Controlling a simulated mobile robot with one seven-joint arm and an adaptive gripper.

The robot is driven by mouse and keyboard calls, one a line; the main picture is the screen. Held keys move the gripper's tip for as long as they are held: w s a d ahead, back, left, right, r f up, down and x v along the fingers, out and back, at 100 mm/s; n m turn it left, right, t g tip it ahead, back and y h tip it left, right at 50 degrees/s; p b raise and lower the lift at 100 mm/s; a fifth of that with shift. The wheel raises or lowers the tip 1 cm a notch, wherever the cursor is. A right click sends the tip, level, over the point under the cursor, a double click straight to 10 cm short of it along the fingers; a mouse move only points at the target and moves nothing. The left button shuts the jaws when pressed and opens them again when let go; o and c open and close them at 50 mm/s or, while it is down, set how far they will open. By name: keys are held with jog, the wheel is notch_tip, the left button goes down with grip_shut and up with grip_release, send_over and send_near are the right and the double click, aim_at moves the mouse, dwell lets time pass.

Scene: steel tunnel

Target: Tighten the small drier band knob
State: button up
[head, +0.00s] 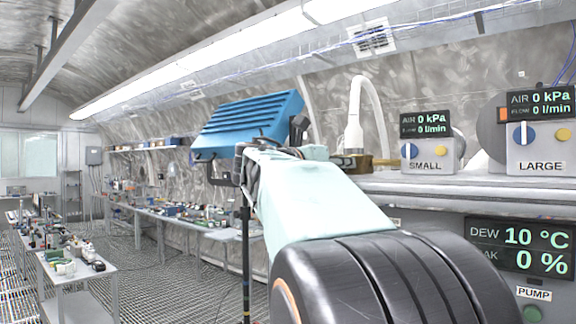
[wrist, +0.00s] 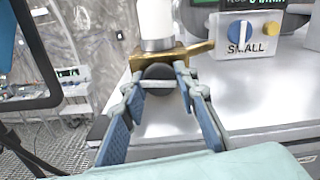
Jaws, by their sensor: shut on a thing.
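The small drier band knob (wrist: 158,84) is dark and round. It sits on the near side of a brass band (wrist: 190,51), which goes around the foot of a white hose (wrist: 154,18). My gripper (wrist: 158,77) is shut on the knob, one finger on each side. In the head view the white hose (head: 354,130) rises behind my wrist, and the brass band (head: 358,164) shows just past my gripper (head: 336,160). The knob is hidden there. How tight the band is cannot be told.
A SMALL control box (head: 430,155) with blue dial and yellow button stands right of the hose. A LARGE box (head: 540,147) is farther right. Their displays read 0 kPa and 0 l/min. A lower panel (head: 520,247) reads DEW 10 °C. A blue lamp-like panel (head: 248,122) stands left.

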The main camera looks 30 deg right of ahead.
jog(key=shift+c, duration=0.8)
jog(key=m+b, duration=0.1)
jog(key=m, duration=0.1)
jog(key=shift+f+m+b, duration=0.15)
jog(key=shift+m+b, duration=0.15)
jog(key=shift+b, duration=0.05)
jog(key=shift+m+b, duration=0.35)
jog(key=shift+m, duration=0.75)
jog(key=o, duration=1.2)
jog(key=shift+c, duration=0.2)
jog(key=v, duration=0.7)
jog(key=shift+a, duration=0.25)
jog(key=shift+s, duration=0.1)
